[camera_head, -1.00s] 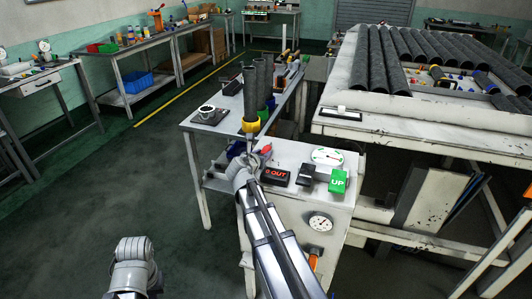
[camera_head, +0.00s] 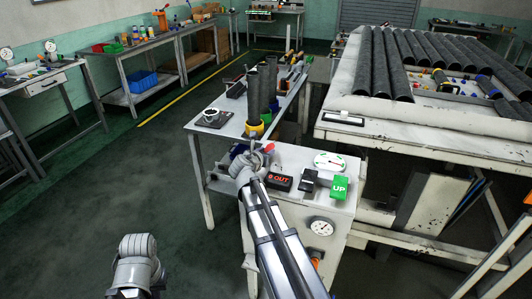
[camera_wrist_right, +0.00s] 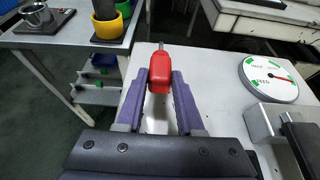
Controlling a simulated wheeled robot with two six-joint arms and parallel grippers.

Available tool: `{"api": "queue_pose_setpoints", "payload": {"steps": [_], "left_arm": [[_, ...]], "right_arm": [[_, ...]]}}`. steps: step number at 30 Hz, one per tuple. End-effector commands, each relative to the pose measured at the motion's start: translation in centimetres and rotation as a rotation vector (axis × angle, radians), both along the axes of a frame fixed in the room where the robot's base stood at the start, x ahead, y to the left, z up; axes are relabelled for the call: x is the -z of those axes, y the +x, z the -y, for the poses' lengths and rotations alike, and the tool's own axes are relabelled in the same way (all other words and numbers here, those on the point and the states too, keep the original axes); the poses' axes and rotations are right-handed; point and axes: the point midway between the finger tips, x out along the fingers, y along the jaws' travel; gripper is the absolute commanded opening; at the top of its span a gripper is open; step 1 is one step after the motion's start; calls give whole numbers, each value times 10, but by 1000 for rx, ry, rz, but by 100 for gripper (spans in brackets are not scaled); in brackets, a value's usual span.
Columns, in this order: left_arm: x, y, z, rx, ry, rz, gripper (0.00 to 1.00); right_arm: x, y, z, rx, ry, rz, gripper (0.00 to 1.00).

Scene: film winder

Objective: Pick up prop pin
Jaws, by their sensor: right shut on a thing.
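The red-handled pin (camera_wrist_right: 160,75) is between the fingers of my right gripper (camera_wrist_right: 160,90) in the right wrist view. A short grey metal tip shows at its far end. The purple fingers are shut on the red handle, one on each side. In the head view my right gripper (camera_head: 256,156) is over the left back part of the white machine top, in front of the yellow cup; the pin is barely visible there. How far the pin is above the surface I cannot tell. Only part of my left arm shows, bottom left, without its gripper.
The machine top carries a red "OUT" display (camera_head: 280,182), a green "UP" block (camera_head: 339,187) and a round dial (camera_head: 329,161). A large roller table (camera_head: 420,132) is right.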

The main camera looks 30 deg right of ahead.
Motion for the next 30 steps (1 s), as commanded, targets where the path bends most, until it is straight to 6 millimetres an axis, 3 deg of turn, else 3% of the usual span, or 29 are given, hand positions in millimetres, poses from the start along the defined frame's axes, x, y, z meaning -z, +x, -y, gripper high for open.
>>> {"api": "queue_pose_setpoints", "payload": {"steps": [1,3,12,30], "left_arm": [[-16,0,0,0,0,0,0],[-27,0,0,0,0,0,0],[-67,0,0,0,0,0,0],[-69,0,0,0,0,0,0]], "right_arm": [[-16,0,0,0,0,0,0],[-27,0,0,0,0,0,0],[-67,0,0,0,0,0,0],[-69,0,0,1,0,0,0]]}}
